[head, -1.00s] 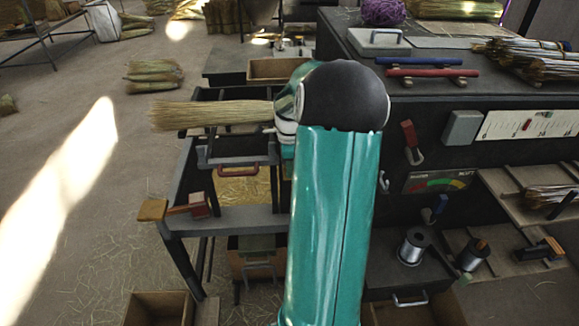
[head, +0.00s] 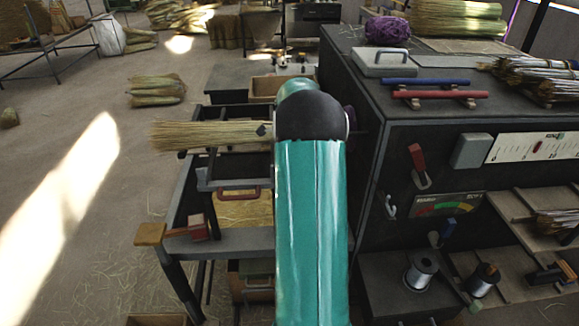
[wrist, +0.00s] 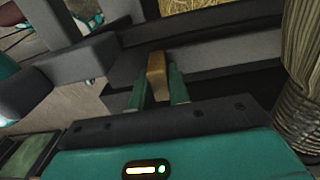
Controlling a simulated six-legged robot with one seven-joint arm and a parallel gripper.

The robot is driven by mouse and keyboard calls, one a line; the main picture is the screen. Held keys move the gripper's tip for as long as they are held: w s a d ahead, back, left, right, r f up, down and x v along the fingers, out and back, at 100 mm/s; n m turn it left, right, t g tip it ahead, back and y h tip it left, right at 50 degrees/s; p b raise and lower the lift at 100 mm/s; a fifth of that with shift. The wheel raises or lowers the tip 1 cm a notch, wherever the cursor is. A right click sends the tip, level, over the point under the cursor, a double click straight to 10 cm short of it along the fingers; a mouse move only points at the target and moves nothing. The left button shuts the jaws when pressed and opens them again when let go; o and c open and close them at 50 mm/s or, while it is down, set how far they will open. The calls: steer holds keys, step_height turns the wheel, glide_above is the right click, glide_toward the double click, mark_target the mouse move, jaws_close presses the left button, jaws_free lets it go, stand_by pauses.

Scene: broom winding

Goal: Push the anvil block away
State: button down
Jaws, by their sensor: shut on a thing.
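My gripper (wrist: 158,90) is low in the wrist view, its two teal fingers shut on a small tan block (wrist: 157,68). A dark grey bar runs just behind this tan piece. A thick dark grey block (wrist: 75,62) stands to the left of the fingers. I cannot tell for sure which of these is the anvil block. In the head view my teal arm hides the gripper and what it holds. A straw broom bundle (head: 215,135) lies across the dark frame at the left of my arm; its bound part also shows at the right of the wrist view (wrist: 303,85).
The grey bench (head: 240,240) carries a wooden mallet (head: 197,228). A dark cabinet (head: 440,125) with a red lever (head: 417,160) stands close on the right. Open floor lies at the left.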

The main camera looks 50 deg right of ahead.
steer(key=shift+w+d+r, duration=0.15)
steer(key=shift+d+r, duration=0.05)
steer(key=shift+d, duration=0.1)
steer(key=c, duration=1.3)
jaws_free()
steer(key=shift+w+d+f, duration=0.1)
steer(key=shift+w+f, duration=0.05)
steer(key=shift+f, duration=0.05)
steer(key=shift+s+a+r, duration=0.1)
steer(key=shift+s+a, duration=0.1)
step_height(320, 180, up, 14)
steer(key=shift+f, duration=0.1)
